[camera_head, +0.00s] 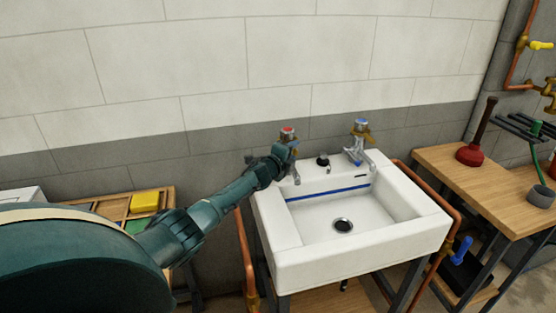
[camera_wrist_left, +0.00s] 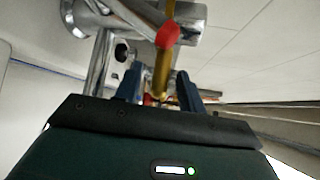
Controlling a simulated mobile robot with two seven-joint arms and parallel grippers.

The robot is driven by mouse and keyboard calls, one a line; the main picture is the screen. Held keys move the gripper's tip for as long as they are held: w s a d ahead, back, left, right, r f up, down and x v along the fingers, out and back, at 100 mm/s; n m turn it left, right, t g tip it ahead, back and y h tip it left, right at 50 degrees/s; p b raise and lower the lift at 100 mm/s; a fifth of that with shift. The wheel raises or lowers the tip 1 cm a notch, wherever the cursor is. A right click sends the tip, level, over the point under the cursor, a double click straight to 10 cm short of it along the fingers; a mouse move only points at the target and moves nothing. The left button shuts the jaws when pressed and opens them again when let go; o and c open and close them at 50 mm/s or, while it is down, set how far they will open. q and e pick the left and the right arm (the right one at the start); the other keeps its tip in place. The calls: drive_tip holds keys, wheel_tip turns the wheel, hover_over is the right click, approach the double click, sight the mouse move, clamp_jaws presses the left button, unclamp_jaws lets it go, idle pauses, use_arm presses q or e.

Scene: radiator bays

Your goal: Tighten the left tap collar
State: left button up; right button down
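The left tap (camera_head: 289,139) stands at the back left of the white sink (camera_head: 403,239) and has a red-marked top and brass parts. My left gripper (camera_head: 271,158) is at this tap, and its fingertips are partly hidden in the head view. In the left wrist view, the chrome tap body (camera_wrist_left: 188,22) is close ahead. A brass piece with a red end (camera_wrist_left: 163,75) runs down between the two dark fingers of my left gripper (camera_wrist_left: 159,78). The fingers stand apart, with gaps showing beside the brass piece. Contact deeper in is hidden. My right gripper is not in view.
A second tap (camera_head: 360,142) with a blue-marked top is at the sink's back right. A small black part (camera_head: 323,160) sits between the taps. A wooden bench (camera_head: 455,160) with a red plunger (camera_head: 471,153) stands right. A tray with a yellow block (camera_head: 145,201) is left.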

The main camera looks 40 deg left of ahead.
use_arm(q)
drive_tip(key=s+d+r+p, duration=0.1)
drive_tip(key=s, duration=1)
drive_tip(key=shift+s+d+r, duration=0.25)
drive_tip(key=shift+r, duration=0.1)
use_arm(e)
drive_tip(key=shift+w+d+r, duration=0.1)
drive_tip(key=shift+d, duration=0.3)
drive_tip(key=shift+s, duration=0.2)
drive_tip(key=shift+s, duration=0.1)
